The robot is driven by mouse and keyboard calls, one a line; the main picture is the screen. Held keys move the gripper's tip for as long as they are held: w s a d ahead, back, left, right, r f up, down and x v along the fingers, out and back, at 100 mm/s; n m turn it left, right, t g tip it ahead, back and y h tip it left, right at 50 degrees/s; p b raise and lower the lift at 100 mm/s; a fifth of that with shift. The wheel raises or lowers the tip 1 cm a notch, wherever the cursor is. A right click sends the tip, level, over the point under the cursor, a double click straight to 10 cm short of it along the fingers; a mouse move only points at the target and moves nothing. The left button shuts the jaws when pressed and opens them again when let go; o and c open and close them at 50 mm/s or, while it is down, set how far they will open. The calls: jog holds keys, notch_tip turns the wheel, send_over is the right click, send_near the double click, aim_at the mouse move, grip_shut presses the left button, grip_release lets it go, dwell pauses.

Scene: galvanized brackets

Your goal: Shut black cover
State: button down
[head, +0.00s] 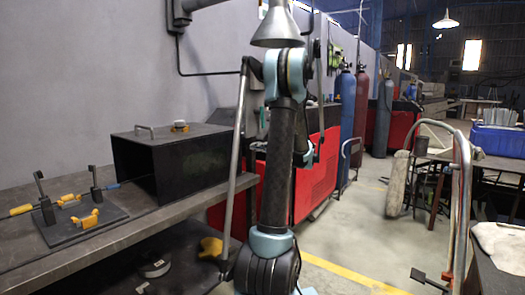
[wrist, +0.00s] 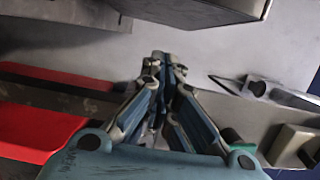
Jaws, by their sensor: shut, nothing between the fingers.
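A black box (head: 195,162) stands on the bench at the left in the head view. Its left end looks open and dark inside. In the head view my arm rises right of the box and hides the gripper. A dark, grey-edged block at the top of the wrist view cannot be identified surely.
On the bench (head: 140,220), a dark plate (head: 85,218) holds yellow-handled clamps left of the box. Red cabinets (head: 325,170) and gas cylinders (head: 346,115) stand behind my arm. Open floor lies to the right.

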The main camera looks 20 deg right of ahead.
jog(key=a, duration=0.6)
jog(key=shift+w+a, duration=0.15)
jog(key=shift+a, duration=0.15)
